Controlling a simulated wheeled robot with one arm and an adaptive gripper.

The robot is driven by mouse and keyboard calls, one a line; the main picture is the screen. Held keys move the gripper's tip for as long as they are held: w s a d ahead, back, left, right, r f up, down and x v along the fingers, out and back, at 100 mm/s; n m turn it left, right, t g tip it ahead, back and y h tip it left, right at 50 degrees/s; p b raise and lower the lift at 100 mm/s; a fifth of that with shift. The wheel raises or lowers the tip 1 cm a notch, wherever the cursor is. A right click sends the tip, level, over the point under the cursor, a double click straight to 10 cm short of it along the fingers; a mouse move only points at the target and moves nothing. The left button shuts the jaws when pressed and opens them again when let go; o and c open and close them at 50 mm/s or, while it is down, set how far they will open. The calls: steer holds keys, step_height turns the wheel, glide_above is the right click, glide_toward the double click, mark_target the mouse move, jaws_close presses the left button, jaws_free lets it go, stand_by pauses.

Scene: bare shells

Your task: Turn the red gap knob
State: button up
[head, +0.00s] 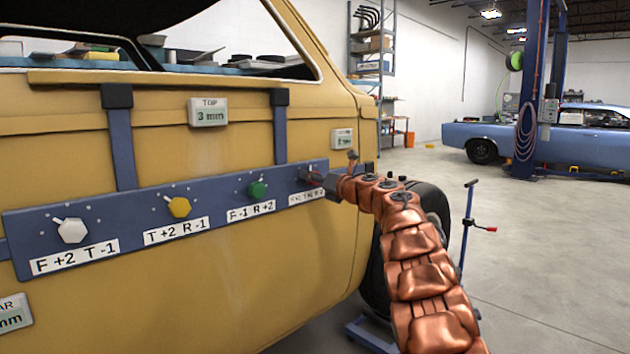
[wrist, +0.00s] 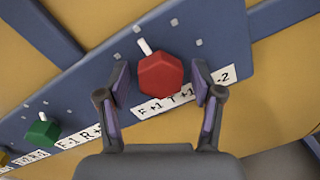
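The red knob (wrist: 161,75) is a faceted knob with a white pointer, on the blue panel (wrist: 100,70). The pointer tilts up and to the left in the wrist view. A label reading about "F+1 T+1 ... -2" sits below it, partly hidden by my gripper. My gripper (wrist: 163,88) is open, with one finger on each side of the red knob. I cannot tell whether the fingers touch it. In the head view my gripper (head: 325,183) is at the right end of the panel (head: 105,205) and mostly covers the red knob.
A white knob (head: 71,230), a yellow knob (head: 179,207) and a green knob (head: 257,189) sit left along the panel on the yellow car body (head: 240,140). A "TOP 3 mm" display (head: 208,112) is above. A blue stand (head: 467,230) is at right.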

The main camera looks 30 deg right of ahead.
steer(key=c, duration=0.9)
steer(key=shift+c, duration=0.2)
steer(key=shift+r+p, duration=0.1)
steer(key=shift+p, duration=0.3)
steer(key=shift+r+m+p, duration=0.1)
steer(key=shift+m+p, duration=0.2)
steer(key=shift+m, duration=0.1)
steer(key=m+p, duration=0.2)
steer(key=p, duration=0.1)
steer(key=shift+r, duration=0.15)
steer(key=m+p, duration=0.2)
steer(key=p, duration=0.2)
steer(key=m+p, duration=0.2)
steer(key=p, duration=0.1)
steer(key=shift+m+p, duration=0.4)
steer(key=shift+m+g+p, duration=0.3)
steer(key=shift+m+p, duration=0.2)
steer(key=shift+p, duration=0.15)
steer(key=shift+f, duration=0.25)
